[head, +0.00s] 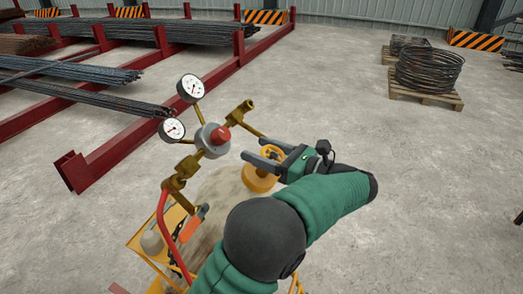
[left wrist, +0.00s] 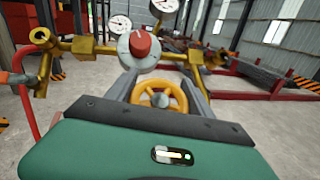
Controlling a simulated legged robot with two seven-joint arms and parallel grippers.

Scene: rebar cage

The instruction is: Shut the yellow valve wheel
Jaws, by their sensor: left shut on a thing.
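The yellow valve wheel (head: 259,180) is below and right of the regulator in the head view. It also shows in the left wrist view (left wrist: 178,96), between my gripper's fingers. My left gripper (head: 262,160), green with grey fingers, reaches in from the right side of the wheel and is shut on it. The regulator (head: 212,139) has a grey body with a red knob (head: 220,135) and sits on brass fittings just beyond the wheel. My right gripper is in neither view.
Two round gauges (head: 190,87) rise from the regulator. A red hose (head: 162,215) hangs at its left, near an orange-handled part (head: 192,225). Red racks (head: 90,160) hold rebar at the left. A wire coil (head: 430,70) lies on a pallet at the back right. The floor at right is clear.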

